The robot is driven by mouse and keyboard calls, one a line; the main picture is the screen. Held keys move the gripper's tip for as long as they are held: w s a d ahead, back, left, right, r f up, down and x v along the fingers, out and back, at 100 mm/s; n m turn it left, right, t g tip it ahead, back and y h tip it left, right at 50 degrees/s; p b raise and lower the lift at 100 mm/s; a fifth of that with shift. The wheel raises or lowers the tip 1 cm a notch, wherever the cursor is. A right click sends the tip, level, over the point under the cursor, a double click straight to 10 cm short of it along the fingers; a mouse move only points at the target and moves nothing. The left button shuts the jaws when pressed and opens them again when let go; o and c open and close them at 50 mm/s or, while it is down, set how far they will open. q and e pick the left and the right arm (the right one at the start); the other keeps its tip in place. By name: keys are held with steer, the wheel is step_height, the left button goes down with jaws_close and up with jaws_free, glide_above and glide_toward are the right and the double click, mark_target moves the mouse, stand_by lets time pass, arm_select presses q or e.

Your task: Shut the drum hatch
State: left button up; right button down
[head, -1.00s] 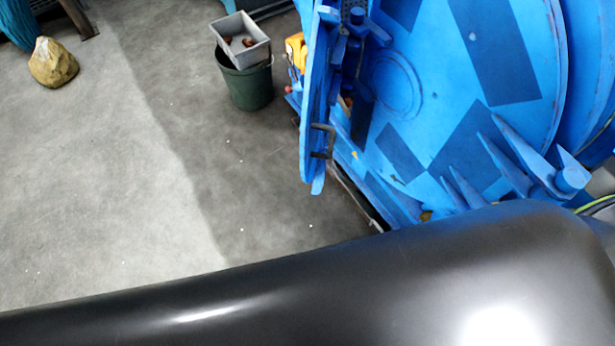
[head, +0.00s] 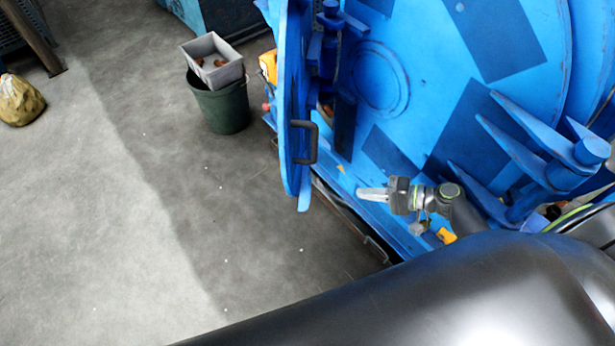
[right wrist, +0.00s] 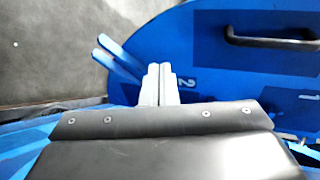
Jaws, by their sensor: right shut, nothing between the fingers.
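The blue drum hatch (head: 291,100) stands open, seen nearly edge-on at the left of the blue drum (head: 425,90) in the head view. A dark handle (head: 304,142) sticks out from its face. In the right wrist view the hatch (right wrist: 215,65) fills the upper right, with its handle (right wrist: 270,42) near the top right corner. My right gripper (head: 362,194) is shut and empty, pointing left toward the hatch, below and right of the handle and apart from it. Its closed fingers (right wrist: 157,85) also show in the right wrist view. My left gripper is not in view.
A green bucket (head: 218,110) with a grey tray (head: 213,60) on top stands left of the hatch. Blue prongs (head: 520,130) stick out from the drum at right.

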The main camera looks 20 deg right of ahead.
step_height(320, 180, up, 8)
steer(key=a+r+n+y+b, duration=0.1)
steer(key=a+n+y+b, duration=0.1)
steer(key=y, duration=0.2)
steer(key=p, duration=0.4)
glide_toward(291, 167)
steer(key=x, duration=0.6)
steer(key=shift+s+r, duration=0.1)
steer(key=shift+r, duration=0.15)
steer(key=shift+w+a+f, duration=0.15)
steer(key=shift+w+a, duration=0.05)
steer(key=shift+a, duration=0.25)
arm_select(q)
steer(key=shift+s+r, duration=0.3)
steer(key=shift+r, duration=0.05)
arm_select(e)
steer(key=shift+a+m, duration=0.1)
steer(key=shift+m, duration=0.2)
